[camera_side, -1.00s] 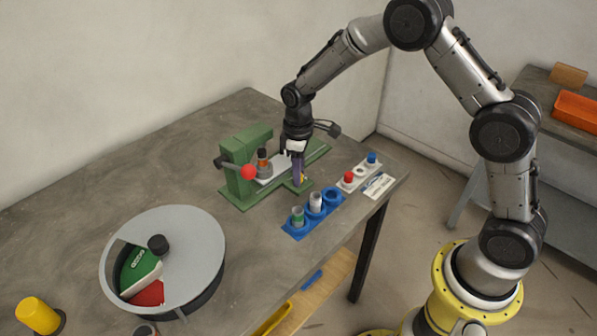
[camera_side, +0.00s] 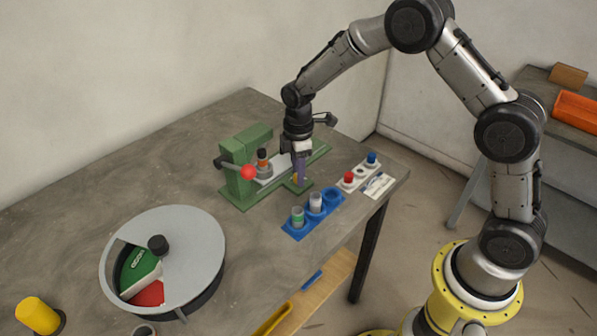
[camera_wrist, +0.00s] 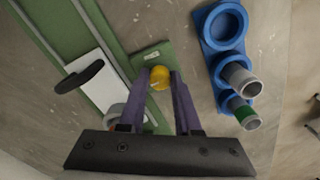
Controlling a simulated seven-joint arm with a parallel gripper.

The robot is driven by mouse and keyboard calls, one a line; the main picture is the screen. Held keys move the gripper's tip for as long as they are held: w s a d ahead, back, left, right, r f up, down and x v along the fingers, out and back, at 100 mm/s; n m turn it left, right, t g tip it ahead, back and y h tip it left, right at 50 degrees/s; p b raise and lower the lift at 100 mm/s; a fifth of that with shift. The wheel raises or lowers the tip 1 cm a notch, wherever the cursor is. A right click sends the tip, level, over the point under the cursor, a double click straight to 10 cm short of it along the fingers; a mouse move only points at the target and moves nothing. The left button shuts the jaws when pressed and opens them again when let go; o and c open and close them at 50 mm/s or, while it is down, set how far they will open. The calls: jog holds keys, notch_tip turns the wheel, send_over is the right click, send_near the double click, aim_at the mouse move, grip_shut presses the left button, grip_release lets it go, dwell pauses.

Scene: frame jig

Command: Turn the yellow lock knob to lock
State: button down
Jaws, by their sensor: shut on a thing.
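The yellow lock knob (camera_wrist: 159,77) sits on a green plate of the jig (camera_wrist: 150,57), beside the long green rail. My gripper (camera_wrist: 162,82) has its two purple fingers around the knob, shut on it from both sides. In the side view my gripper (camera_side: 299,181) points down at the front of the green jig (camera_side: 238,196). The knob is mostly hidden behind the fingers there. A small light label lies on the green plate by the knob in the wrist view; its text is too small to read.
A red-ball lever (camera_side: 248,172) and a grey slide holding an orange-and-black part stand left of my gripper. A blue holder (camera_side: 291,231) with two cylinders is close in front. A panel with red and blue buttons (camera_side: 371,159) is at right. A round lidded bin (camera_side: 200,232) stands left.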

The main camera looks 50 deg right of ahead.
jog(key=shift+r, duration=0.1)
jog(key=c, duration=0.6)
grip_release()
notch_tip(320, 180, up, 14)
dwell(0.4)
